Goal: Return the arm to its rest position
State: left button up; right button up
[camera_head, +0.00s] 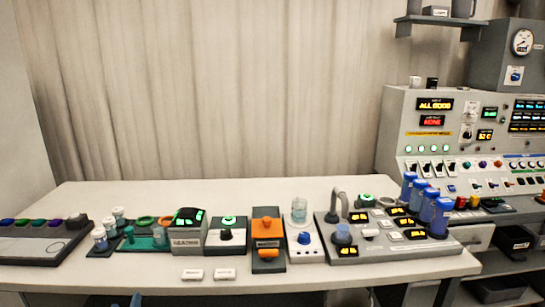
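Neither of my grippers can be made out in the head view, so I cannot see whether they are open or shut. The white table (130,195) stretches across the view with a row of devices along it. Small dark and bluish shapes show at the bottom edge below the table, too cut off to identify.
On the table stand a coloured-button panel (35,245), a green tray (145,243), an orange-topped device (267,240), a glass beaker (299,211) and a grey station (385,250) with several blue cylinders. A control console (450,140) stands right. The table's back strip is clear.

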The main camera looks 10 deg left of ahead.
pick_arm(q)
jog(key=s+d+f+n+g+h, duration=0.1)
jog(key=s+d+f+n+h, duration=0.2)
jog(key=s+d+n, duration=0.2)
jog(key=s+d+f+n+g+h, duration=0.2)
jog(key=s+d+n, duration=0.4)
jog(key=d+n, duration=0.4)
jog(key=s+d+f+n+g+h, duration=0.2)
jog(key=s+d+f+n+h, duration=0.2)
jog(key=d+n, duration=0.4)
jog(key=s+d+f, duration=0.1)
jog(key=s+d, duration=0.1)
jog(key=d, duration=0.2)
jog(key=shift+s+f+n+h, duration=0.15)
jog(key=shift+f+n+h, duration=0.15)
jog(key=shift+h, duration=0.1)
